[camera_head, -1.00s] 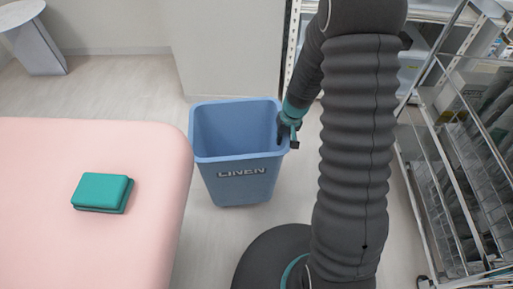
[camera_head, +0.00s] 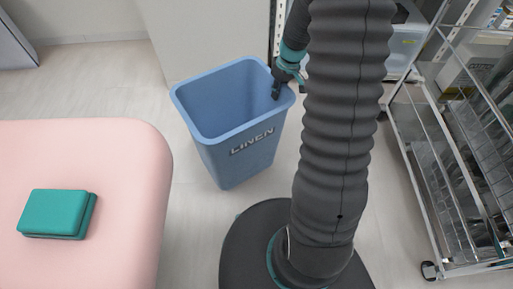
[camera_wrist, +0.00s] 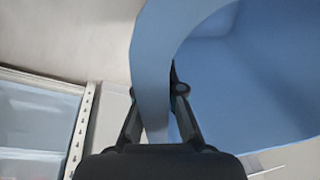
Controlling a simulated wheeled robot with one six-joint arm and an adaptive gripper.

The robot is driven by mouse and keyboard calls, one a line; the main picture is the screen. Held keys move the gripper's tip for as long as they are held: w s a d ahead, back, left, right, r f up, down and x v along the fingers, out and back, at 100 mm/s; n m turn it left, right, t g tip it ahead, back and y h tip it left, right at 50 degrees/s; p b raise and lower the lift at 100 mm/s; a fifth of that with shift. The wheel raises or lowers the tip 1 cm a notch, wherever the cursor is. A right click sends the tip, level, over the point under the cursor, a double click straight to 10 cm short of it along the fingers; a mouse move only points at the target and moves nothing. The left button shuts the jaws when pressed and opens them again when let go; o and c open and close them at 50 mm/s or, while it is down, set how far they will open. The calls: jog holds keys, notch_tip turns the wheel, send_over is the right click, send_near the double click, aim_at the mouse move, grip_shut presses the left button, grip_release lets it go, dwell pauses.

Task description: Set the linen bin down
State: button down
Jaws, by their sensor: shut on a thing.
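The linen bin (camera_head: 236,150) is a blue open-topped tub with LINEN on its front. It stands out in the middle of the head view, tilted in the picture, and looks empty. My gripper (camera_head: 277,88) is shut on the bin's rim at its right back corner. In the wrist view my gripper (camera_wrist: 160,110) has one finger on each side of the rim of the bin (camera_wrist: 150,75). The bin's base is near the floor; I cannot tell whether it touches.
A pink padded bed (camera_head: 120,165) with a folded teal cloth (camera_head: 55,212) is at the left. A wire rack trolley (camera_head: 450,170) on castors stands at the right. A shelf unit (camera_head: 405,50) is behind. Pale floor (camera_head: 185,240) lies open between bed and bin.

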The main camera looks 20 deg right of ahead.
jog(key=s+d+r+n+b, duration=0.1)
jog(key=s+d+r+b, duration=0.1)
jog(key=d, duration=0.4)
jog(key=s+d+r+n+b, duration=0.1)
jog(key=s+d+b, duration=0.1)
jog(key=d, duration=0.3)
jog(key=w+a+f+b, duration=0.1)
jog(key=w+a+f, duration=0.6)
jog(key=f, duration=0.3)
jog(key=shift+w+a+f+b, duration=0.25)
jog(key=shift+a+b, duration=0.1)
jog(key=shift+a, duration=0.5)
jog(key=shift+f, duration=0.1)
jog(key=c, duration=1.3)
grip_release()
